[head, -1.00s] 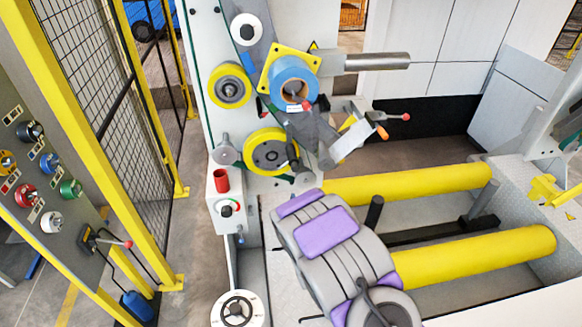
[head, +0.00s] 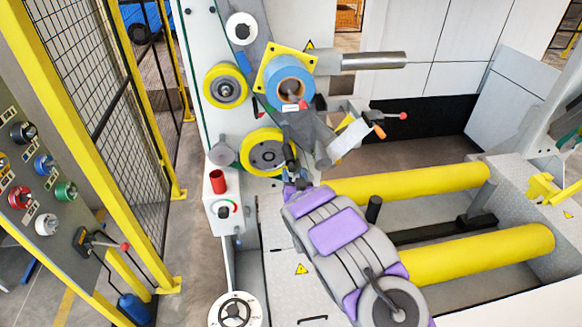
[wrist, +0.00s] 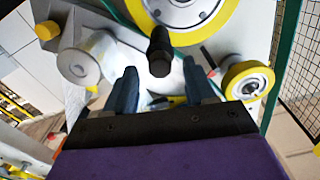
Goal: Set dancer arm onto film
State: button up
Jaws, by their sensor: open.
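The large yellow-rimmed roller (head: 247,152) with a dark hub sits low on the white machine panel. A black handle (head: 291,158) stands out in front of it; I cannot tell for sure that it belongs to the dancer arm. In the wrist view the handle (wrist: 159,52) points toward me, just beyond the gap between the fingers. My gripper (wrist: 160,88) is open and empty, its two blue fingers apart. In the head view my gripper (head: 292,186) is just below the handle, partly hidden by my arm. The blue film roll (head: 290,76) hangs above on a yellow plate.
A smaller yellow roller (head: 226,86) is up left. A red-knobbed lever (head: 402,116) sticks out at right. A white box with a red cylinder (head: 218,182) stands left of my arm. Two long yellow rollers (head: 480,256) lie at right. A yellow-framed fence borders the left.

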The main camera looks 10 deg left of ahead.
aim_at(292, 171)
jog(key=shift+x, duration=2.65)
grip_shut()
